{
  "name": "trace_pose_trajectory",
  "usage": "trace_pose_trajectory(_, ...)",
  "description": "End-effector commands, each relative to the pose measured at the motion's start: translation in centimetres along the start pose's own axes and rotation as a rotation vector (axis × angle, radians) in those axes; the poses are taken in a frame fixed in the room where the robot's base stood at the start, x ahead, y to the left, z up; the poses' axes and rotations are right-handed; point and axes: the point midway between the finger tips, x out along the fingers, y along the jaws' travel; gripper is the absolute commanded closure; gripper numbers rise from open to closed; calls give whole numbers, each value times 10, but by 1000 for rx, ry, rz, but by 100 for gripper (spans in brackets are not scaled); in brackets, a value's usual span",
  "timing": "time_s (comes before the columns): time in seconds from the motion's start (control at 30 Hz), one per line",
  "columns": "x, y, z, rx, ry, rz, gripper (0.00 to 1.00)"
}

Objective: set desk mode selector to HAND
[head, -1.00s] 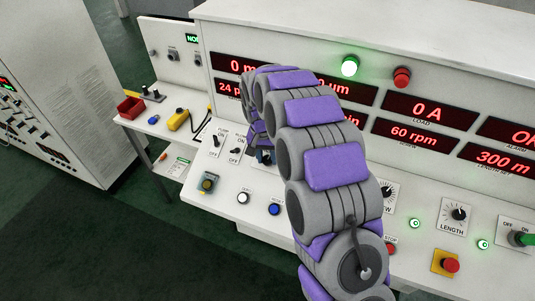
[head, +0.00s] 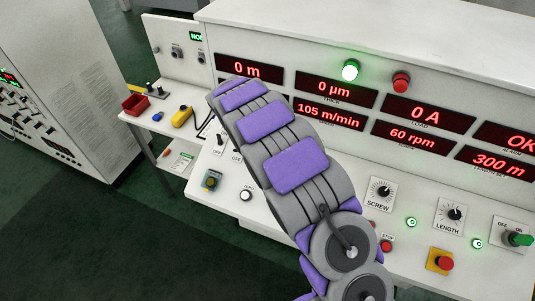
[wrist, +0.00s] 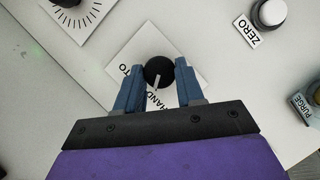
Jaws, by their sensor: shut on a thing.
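The mode selector (wrist: 158,72) is a round black knob with a white pointer line, on a white square plate (wrist: 148,42) in the wrist view. The plate's HAND label shows below the knob, partly hidden by my gripper, and letters ending in "TO" show at its left. The white pointer points down toward the HAND label. My gripper (wrist: 158,80) has its two blue fingers on either side of the knob and is shut on it. In the head view my arm hides the selector and the gripper.
A ZERO button (wrist: 270,13) and a PURGE control (wrist: 308,100) are at the right in the wrist view, apart from the fingers. Part of a dial scale (wrist: 80,15) is at upper left. In the head view, the SCREW dial (head: 381,193) and red STOP button (head: 386,246) lie right of my arm.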

Motion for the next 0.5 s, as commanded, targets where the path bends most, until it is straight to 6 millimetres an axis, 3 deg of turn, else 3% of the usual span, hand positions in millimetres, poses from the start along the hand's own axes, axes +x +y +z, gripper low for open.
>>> trace_pose_trajectory(0.5, -2, -1, -2, -32, 8, 16, 93)
